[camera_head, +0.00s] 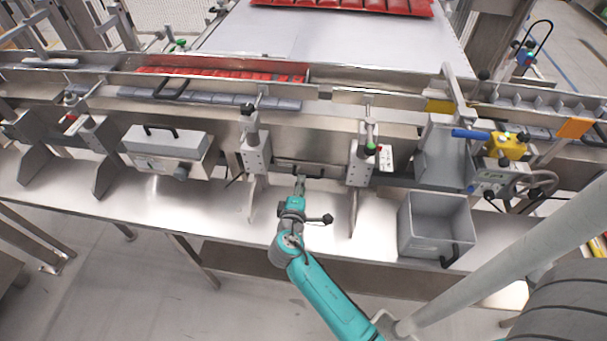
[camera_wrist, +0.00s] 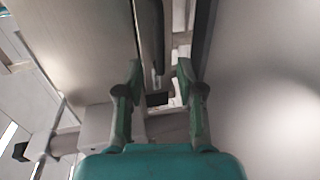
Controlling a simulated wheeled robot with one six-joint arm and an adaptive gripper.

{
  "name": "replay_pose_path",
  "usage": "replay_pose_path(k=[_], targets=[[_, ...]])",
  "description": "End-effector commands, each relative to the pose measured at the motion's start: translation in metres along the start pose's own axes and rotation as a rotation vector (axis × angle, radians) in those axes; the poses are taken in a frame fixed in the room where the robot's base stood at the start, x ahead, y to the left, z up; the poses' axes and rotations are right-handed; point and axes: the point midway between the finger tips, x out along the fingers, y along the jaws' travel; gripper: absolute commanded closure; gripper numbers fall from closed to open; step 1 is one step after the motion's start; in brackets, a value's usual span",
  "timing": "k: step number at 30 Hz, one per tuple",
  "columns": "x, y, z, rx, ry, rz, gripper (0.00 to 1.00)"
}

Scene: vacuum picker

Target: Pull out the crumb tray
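A low metal front with a dark bar handle (camera_head: 288,173) sits between two grey upright brackets under the conveyor, at the centre of the head view; I take it for the crumb tray's front. My gripper (camera_head: 300,181) is right in front of this handle. In the wrist view my gripper (camera_wrist: 159,72) has its two green-padded fingers apart, with the dark handle (camera_wrist: 151,40) running up the picture between and beyond their tips. I cannot tell whether either finger touches it. Most of the tray is hidden under the machine.
A grey open bin (camera_head: 409,245) with a black handle stands on the metal shelf to the right. A grey box (camera_head: 163,141) with a handle is at the left. The shelf in front is mostly clear.

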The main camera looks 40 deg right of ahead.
Motion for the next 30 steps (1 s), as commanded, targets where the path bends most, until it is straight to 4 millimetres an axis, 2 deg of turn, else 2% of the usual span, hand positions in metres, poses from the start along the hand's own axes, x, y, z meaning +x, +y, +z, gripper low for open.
replay_pose_path(k=[3, 9, 15, 22, 23, 27, 30], targets=[[0.022, 0.001, 0.001, 0.002, -0.003, 0.000, 0.63], [0.047, 0.000, 0.000, 0.001, -0.001, 0.000, 0.63], [0.056, 0.000, 0.000, 0.001, 0.001, 0.000, 0.63], [0.056, 0.000, 0.000, 0.001, 0.001, 0.000, 0.63], [0.056, 0.000, 0.000, 0.000, 0.001, 0.000, 0.65], [0.056, 0.000, 0.000, 0.001, 0.001, 0.000, 1.00], [0.056, 0.000, 0.000, 0.001, 0.001, 0.000, 1.00]])
